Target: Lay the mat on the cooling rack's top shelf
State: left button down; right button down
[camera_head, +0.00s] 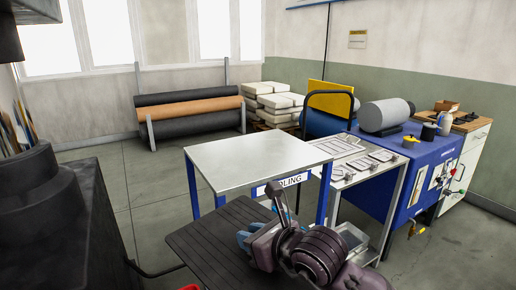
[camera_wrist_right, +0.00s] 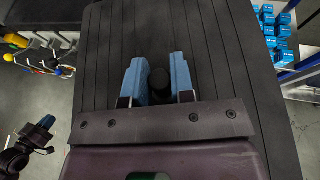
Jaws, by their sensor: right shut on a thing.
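The mat (camera_head: 205,240) is a dark grey, ribbed sheet in front of the cooling rack. My right gripper (camera_head: 258,228) is over its right part in the head view. In the right wrist view, the gripper's blue fingers (camera_wrist_right: 158,78) are shut on a black round piece on the mat (camera_wrist_right: 215,60). The cooling rack (camera_head: 250,156) has blue legs and a bare, pale top shelf; the mat is apart from that shelf. What supports the mat is hidden. My left gripper (camera_wrist_right: 42,126) shows small at the right wrist view's left edge, its opening unclear.
A steel table (camera_head: 352,160) with pale flat pieces stands right of the rack, beside a blue cabinet (camera_head: 405,185). A dark bulky object (camera_head: 40,205) fills the near left. Floor left of the rack is clear.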

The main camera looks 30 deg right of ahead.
aim_at(285, 156)
jog(key=i+l, duration=1.15)
jog(key=l, duration=0.2)
